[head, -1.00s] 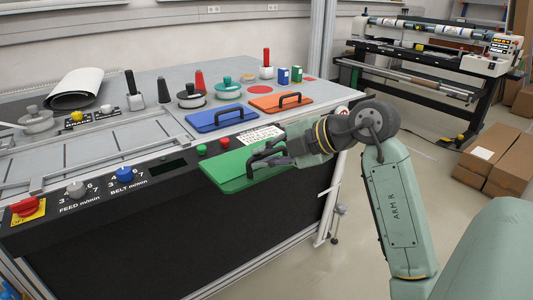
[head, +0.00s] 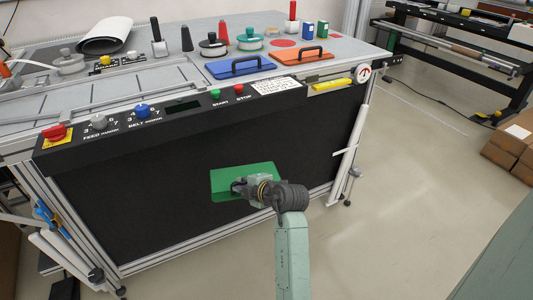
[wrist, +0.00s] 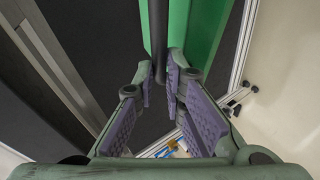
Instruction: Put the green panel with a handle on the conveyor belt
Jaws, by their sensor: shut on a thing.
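The green panel (head: 240,172) is in front of the dark front face of the bench, below its top edge in the head view. My gripper (head: 240,188) is shut on its dark handle, which shows as a rod (wrist: 158,35) between the purple finger pads in the wrist view. The green panel also shows beyond the fingers (wrist: 205,30). Its lower edge and part of the handle are hidden by my gripper. The grey bench top (head: 60,108) has a framed, lined area at the left behind a BELT knob; I cannot tell for sure that this is the conveyor belt.
A blue panel (head: 225,72) and an orange panel (head: 290,59), both with handles, lie on the bench top. A control strip with a red button (head: 55,131), knobs and START and STOP buttons runs along the front edge.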

